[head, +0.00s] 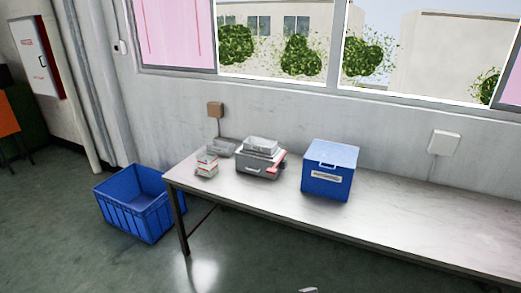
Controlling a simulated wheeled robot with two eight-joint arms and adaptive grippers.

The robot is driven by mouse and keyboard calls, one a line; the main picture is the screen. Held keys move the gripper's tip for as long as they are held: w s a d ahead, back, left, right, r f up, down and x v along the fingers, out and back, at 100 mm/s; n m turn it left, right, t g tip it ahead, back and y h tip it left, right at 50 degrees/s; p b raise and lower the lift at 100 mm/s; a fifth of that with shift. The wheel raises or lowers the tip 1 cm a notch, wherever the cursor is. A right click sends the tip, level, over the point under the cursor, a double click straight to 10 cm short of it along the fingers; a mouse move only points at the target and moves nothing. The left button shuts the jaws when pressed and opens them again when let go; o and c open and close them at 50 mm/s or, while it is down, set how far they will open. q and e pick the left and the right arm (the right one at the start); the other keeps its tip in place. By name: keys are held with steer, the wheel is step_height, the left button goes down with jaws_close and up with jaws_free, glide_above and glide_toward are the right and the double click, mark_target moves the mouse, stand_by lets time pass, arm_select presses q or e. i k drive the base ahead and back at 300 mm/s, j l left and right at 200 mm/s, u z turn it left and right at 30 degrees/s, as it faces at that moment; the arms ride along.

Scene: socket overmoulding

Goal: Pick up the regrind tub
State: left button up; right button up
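A blue lidded box (329,171) with a handle on top and a pale label on its front stands upright on the table. The label is too small to read. A larger open blue crate (141,203) with ribbed sides stands on the floor left of the table and looks empty from here. I cannot tell from the lettering which one is the regrind tub. Neither of my grippers can be made out.
The long table (412,218) is bare right of the lidded box. A small pale piece pokes in at the bottom edge.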

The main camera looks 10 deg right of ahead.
mark_target(207, 163)
steer(key=i+j+z, duration=0.2)
steer(key=i, duration=0.3)
steer(key=i+j+z, duration=0.2)
steer(key=i, duration=0.3)
steer(key=i+j+z, duration=0.2)
steer(key=i, duration=0.3)
